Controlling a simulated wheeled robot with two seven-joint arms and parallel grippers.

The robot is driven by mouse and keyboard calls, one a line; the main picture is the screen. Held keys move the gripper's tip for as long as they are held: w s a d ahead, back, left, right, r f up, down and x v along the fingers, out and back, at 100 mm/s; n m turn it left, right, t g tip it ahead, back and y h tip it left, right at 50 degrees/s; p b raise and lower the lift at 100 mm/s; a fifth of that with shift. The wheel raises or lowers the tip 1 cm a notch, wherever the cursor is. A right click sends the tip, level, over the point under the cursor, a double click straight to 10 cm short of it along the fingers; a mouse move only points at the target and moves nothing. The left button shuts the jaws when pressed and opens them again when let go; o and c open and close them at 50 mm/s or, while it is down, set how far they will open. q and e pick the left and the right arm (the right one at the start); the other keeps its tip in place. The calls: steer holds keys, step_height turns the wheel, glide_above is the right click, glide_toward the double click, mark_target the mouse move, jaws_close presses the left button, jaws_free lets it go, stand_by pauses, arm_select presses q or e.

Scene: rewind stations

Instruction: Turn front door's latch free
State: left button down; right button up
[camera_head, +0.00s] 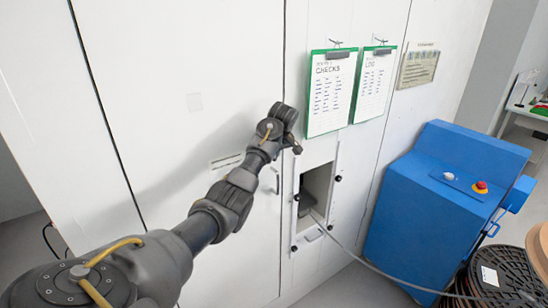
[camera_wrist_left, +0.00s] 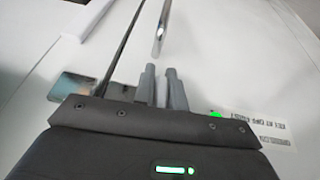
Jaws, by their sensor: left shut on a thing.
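The front door (camera_head: 190,50) is a tall white panel, and it appears closed. My left arm reaches up across it, with the left gripper (camera_head: 296,147) near its right edge seam. In the left wrist view the two grey fingers of the left gripper (camera_wrist_left: 162,85) are close together. My right gripper is out of view.
Green clipboards (camera_head: 331,92) hang right of the gripper. Below them is a recessed opening (camera_head: 317,190) with black knobs and a cable running out right. A blue console (camera_head: 420,215) with a red button (camera_head: 480,186) and a dark reel (camera_head: 505,275) stand at right.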

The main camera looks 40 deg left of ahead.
arm_select(q)
steer(key=shift+a+r+g, duration=0.15)
steer(key=shift+r+g, duration=0.1)
steer(key=shift+g, duration=0.05)
stand_by(0.4)
steer(key=c, duration=1.4)
jaws_free()
steer(key=shift+w, duration=0.1)
steer(key=shift+c, duration=0.2)
steer(key=shift+a+f, duration=0.1)
steer(key=shift+f, duration=0.05)
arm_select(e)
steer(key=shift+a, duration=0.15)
